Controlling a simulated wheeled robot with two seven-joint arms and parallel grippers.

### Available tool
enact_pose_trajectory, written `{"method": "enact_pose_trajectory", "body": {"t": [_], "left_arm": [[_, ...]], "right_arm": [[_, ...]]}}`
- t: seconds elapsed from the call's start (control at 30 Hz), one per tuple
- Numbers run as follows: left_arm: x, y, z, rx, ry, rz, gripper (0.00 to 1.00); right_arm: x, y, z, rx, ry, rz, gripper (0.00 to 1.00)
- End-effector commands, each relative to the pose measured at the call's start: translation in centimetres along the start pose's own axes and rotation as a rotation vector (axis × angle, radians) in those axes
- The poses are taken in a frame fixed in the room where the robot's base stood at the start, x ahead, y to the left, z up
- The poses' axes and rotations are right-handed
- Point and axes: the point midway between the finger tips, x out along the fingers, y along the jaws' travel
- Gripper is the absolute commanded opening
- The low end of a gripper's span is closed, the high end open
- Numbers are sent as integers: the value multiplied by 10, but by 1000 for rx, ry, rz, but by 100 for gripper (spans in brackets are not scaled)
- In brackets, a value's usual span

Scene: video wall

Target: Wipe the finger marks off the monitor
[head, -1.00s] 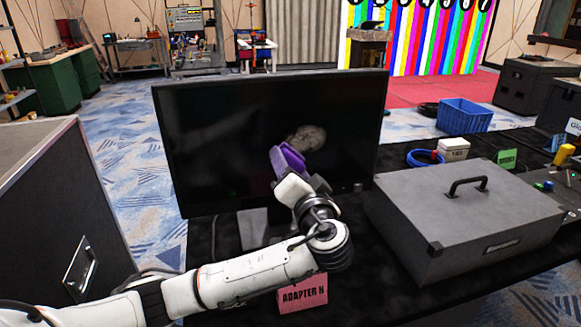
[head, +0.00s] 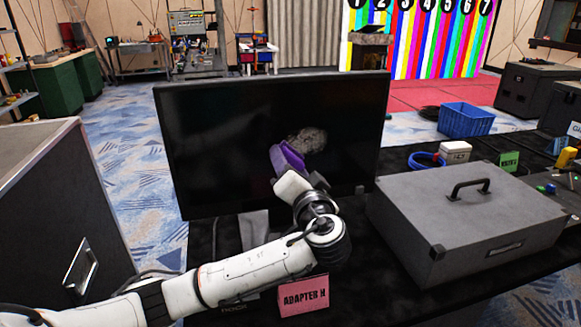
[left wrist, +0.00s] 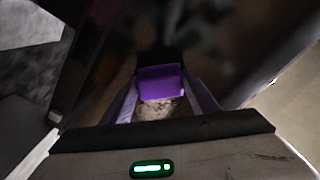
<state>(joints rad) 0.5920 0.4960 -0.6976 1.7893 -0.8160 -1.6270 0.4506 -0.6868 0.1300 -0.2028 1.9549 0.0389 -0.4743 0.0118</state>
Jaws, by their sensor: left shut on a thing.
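The monitor (head: 225,130) stands upright on the black-topped table, its dark screen facing me. My left gripper (head: 290,158), with purple fingers, is in front of the screen, right of its middle. It is shut on a mottled grey, cloth-like thing (head: 308,140), which shows against the screen; I cannot tell whether it touches the glass. In the left wrist view, the purple fingers (left wrist: 160,84) close in from both sides, with a little of the mottled grey cloth (left wrist: 160,108) between them. I cannot make out finger marks on the dark screen. My right gripper is not in view.
A grey case (head: 465,210) with a black handle stands right of the monitor. A pink "ADAPTER" card (head: 303,296) is in front. A blue cable coil (head: 424,161), white box (head: 455,152) and blue crate (head: 466,118) are behind the case. A dark cabinet (head: 45,220) stands left.

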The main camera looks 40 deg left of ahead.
Motion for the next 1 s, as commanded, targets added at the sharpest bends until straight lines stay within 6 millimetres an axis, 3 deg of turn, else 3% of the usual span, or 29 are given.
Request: {"method": "enact_pose_trajectory", "body": {"t": [0.27, 1.0], "left_arm": [[4, 0, -1, 0, 0, 0, 36], [4, 35, -32, -2, -1, 0, 36]], "right_arm": [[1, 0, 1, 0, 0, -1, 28], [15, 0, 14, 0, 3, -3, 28]]}}
